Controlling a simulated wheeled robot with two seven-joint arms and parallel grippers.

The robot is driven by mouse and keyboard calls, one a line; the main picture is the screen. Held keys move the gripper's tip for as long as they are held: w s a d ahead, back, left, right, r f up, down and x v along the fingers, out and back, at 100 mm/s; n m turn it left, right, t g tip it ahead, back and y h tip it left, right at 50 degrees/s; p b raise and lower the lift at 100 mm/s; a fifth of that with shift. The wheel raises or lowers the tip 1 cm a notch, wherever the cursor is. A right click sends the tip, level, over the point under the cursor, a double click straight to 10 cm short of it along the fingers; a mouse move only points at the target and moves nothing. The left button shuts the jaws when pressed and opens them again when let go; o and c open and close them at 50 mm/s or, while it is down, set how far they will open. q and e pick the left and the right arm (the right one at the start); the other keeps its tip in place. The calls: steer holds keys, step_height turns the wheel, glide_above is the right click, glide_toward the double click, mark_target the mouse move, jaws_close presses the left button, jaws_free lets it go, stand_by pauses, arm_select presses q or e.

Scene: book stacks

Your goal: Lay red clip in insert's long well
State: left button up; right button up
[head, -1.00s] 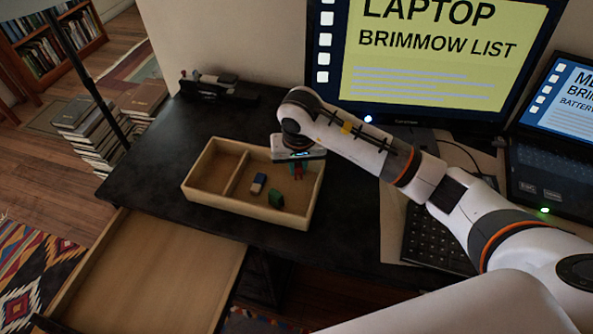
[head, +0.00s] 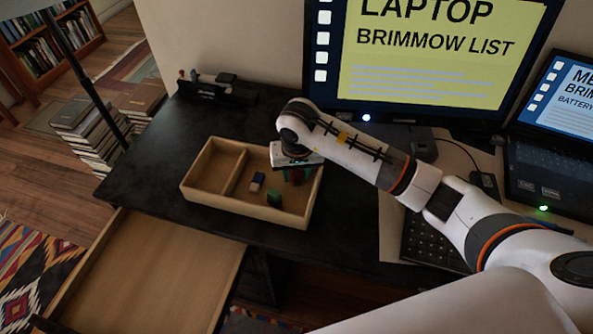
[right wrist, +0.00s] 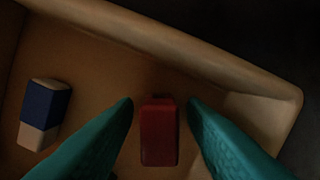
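The wooden insert (head: 243,208) sits on the dark desk, with a divider between an empty left compartment and a larger right compartment. The red clip (right wrist: 158,134) lies in the right compartment; in the head view the right gripper mostly hides it. My right gripper (head: 297,178) reaches down into that compartment. In the right wrist view its teal fingers (right wrist: 160,103) are open on either side of the clip, with a small gap on each side. My left gripper is not in view.
The insert's walls are close to the gripper. An open, empty drawer (head: 150,275) juts out below the desk. A monitor (head: 430,60) and keyboard (head: 432,243) stand right.

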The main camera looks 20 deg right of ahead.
step_height(320, 180, up, 12)
steer(key=s+b, duration=0.1)
steer(key=shift+s+a, duration=0.15)
steer(key=shift+s, duration=0.25)
stand_by(0.3)
